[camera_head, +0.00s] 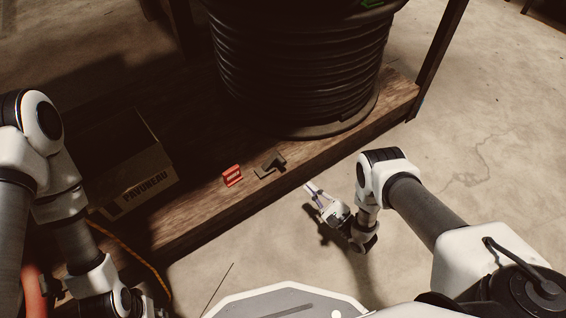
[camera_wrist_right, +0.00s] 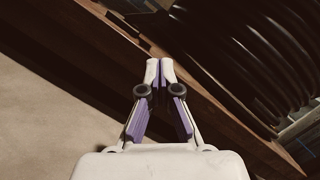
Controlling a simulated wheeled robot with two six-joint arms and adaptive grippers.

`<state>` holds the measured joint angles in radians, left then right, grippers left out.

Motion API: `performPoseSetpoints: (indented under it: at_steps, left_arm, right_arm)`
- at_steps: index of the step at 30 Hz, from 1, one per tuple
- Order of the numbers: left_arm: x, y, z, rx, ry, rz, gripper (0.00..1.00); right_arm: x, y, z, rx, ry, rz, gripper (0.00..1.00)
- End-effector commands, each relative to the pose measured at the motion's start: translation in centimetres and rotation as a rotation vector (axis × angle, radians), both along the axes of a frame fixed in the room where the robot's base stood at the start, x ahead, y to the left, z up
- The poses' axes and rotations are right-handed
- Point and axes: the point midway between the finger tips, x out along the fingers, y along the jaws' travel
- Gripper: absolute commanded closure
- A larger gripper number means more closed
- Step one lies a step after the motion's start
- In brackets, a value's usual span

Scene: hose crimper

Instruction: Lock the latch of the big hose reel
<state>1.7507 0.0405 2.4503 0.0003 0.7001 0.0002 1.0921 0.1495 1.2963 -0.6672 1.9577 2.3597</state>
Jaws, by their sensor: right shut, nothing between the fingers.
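The big hose reel (camera_head: 300,70), wound with black hose, stands upright on a wooden shelf. Its coils also show in the right wrist view (camera_wrist_right: 255,60). A dark angled piece (camera_head: 270,164) and a small red piece (camera_head: 232,176) sit on the shelf in front of the reel; I cannot tell which is the latch. My right gripper (camera_head: 310,188) is just off the shelf's front edge, shut and empty, apart from both pieces. Its fingertips meet in the right wrist view (camera_wrist_right: 160,68). My left arm is at the lower left; its fingers do not show.
A cardboard box (camera_head: 138,190) stands on the shelf (camera_head: 205,215) at the left. A dark post (camera_head: 437,58) rises at the shelf's right end. An orange cord (camera_head: 130,250) hangs near my left arm. The concrete floor (camera_head: 490,130) is clear at the right.

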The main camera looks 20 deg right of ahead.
Motion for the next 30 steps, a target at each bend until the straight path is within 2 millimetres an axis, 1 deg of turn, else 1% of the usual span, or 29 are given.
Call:
performPoseSetpoints:
  at_steps: [5,8,11,18,21,24,30]
  left_arm:
    - [0.0,0.0,-0.1,0.0,0.0,0.0,0.6]
    - [0.0,0.0,-0.4,0.0,0.0,0.0,0.6]
    - [0.0,0.0,-1.1,0.0,-0.001,0.001,0.6]
    - [0.1,0.1,-3.0,0.001,-0.004,0.005,0.6]
    - [0.2,0.1,-3.6,0.001,-0.005,0.007,0.6]
    - [0.2,0.1,-3.8,0.001,-0.005,0.008,0.6]
    - [0.2,0.1,-3.7,0.001,-0.006,0.008,0.6]
  right_arm:
    - [0.1,0.1,0.0,0.0,-0.001,0.001,1.0]
    - [0.8,0.5,0.1,0.0,-0.002,0.001,1.0]
    - [2.0,1.1,0.2,0.0,-0.003,0.001,1.0]
    - [6.2,3.5,1.0,0.0,-0.003,0.002,1.0]
    - [7.5,4.2,1.3,-0.001,-0.003,0.0,1.0]
    - [8.4,4.7,1.7,0.0,-0.002,0.001,1.0]
    - [8.7,4.8,1.9,0.0,0.0,0.0,1.0]
